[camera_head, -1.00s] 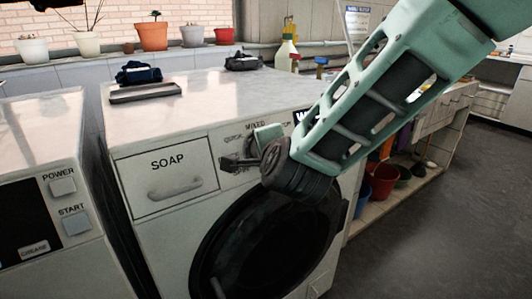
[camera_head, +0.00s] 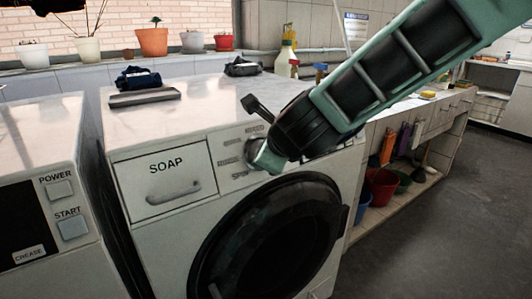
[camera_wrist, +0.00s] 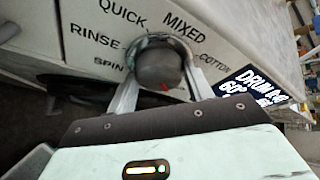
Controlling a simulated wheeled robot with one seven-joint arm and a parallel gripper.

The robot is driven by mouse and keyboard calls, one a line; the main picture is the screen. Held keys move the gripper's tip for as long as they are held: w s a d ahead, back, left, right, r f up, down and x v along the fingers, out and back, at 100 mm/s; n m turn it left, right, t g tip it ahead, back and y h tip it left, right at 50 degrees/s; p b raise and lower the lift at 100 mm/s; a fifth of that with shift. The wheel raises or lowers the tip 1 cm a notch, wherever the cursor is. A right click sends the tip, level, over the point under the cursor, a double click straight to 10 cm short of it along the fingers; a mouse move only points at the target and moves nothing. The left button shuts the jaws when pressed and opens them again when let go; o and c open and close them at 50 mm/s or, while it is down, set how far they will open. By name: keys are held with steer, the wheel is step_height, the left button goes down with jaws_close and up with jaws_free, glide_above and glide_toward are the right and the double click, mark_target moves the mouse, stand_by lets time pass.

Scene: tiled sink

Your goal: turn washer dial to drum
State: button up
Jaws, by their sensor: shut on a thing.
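The washer dial (camera_wrist: 158,66) is a round dark-grey knob with a light ring at its base. A small red mark shows on its front, low in the wrist view. The printed words QUICK, MIXED, RINSE, SPIN and COTTON surround it. My gripper (camera_wrist: 161,76) is shut on the dial, one pale finger on each side. In the head view my gripper (camera_head: 259,158) is at the washer's front panel, right of the SOAP drawer (camera_head: 163,178), and largely hides the dial. The white washer (camera_head: 160,245) has a round black door (camera_head: 268,240) below.
A second machine (camera_head: 50,185) with POWER and START buttons stands at left. A dark blue item (camera_head: 139,76) and a grey slab (camera_head: 145,97) lie on the washer top.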

steer(key=shift+d+m, duration=0.1)
steer(key=shift+m, duration=0.6)
steer(key=shift+f+g+y, duration=0.1)
steer(key=shift+g+y, duration=0.2)
steer(key=o, duration=1)
steer(key=p+v, duration=0.6)
steer(key=v, duration=1.1)
steer(key=shift+s, duration=0.2)
